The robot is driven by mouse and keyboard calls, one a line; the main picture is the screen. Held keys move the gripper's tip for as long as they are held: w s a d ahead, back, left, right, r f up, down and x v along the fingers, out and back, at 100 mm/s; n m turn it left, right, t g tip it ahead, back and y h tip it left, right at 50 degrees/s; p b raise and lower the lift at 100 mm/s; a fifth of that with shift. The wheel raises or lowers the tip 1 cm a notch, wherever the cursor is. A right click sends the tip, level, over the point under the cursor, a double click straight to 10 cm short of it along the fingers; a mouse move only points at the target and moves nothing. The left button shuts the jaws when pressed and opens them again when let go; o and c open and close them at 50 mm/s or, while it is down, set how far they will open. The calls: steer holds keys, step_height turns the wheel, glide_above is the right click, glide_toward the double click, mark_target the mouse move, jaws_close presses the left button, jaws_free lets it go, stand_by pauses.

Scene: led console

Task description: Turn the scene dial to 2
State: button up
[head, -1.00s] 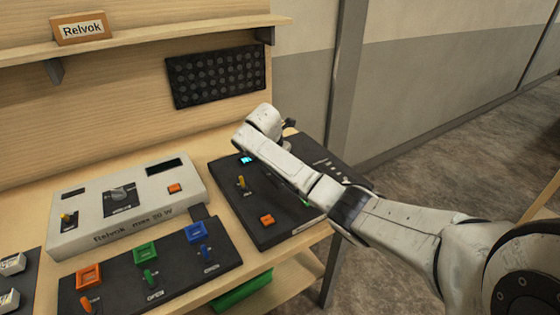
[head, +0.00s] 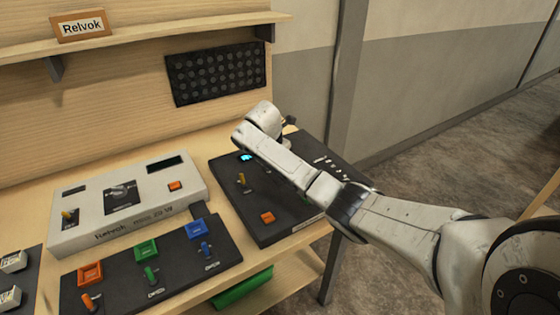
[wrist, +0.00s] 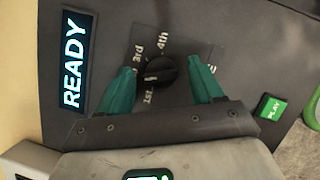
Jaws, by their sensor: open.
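The scene dial (wrist: 160,72) is a round black knob with a white mark, on a dark plate labelled 1st, 3rd and 4th in the wrist view. The label between 1st and 3rd is mostly hidden by a finger. The white mark sits on the knob's left-hand side, but I cannot tell exactly which label it points at. My gripper (wrist: 161,64) is open, its two green fingers on either side of the dial; I cannot tell if they touch it. In the head view my arm hides the dial on the black console (head: 270,228).
The console has a READY screen (wrist: 74,60), a green PLAY button (wrist: 269,107), a yellow switch (head: 242,180) and an orange button (head: 267,217). A grey Relvok box (head: 90,210) and a black panel with coloured buttons and switches (head: 175,275) stand to the left.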

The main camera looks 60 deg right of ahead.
steer(key=b+v, duration=0.1)
steer(key=v, duration=0.9)
steer(key=shift+r, duration=0.4)
steer(key=shift+a, duration=0.1)
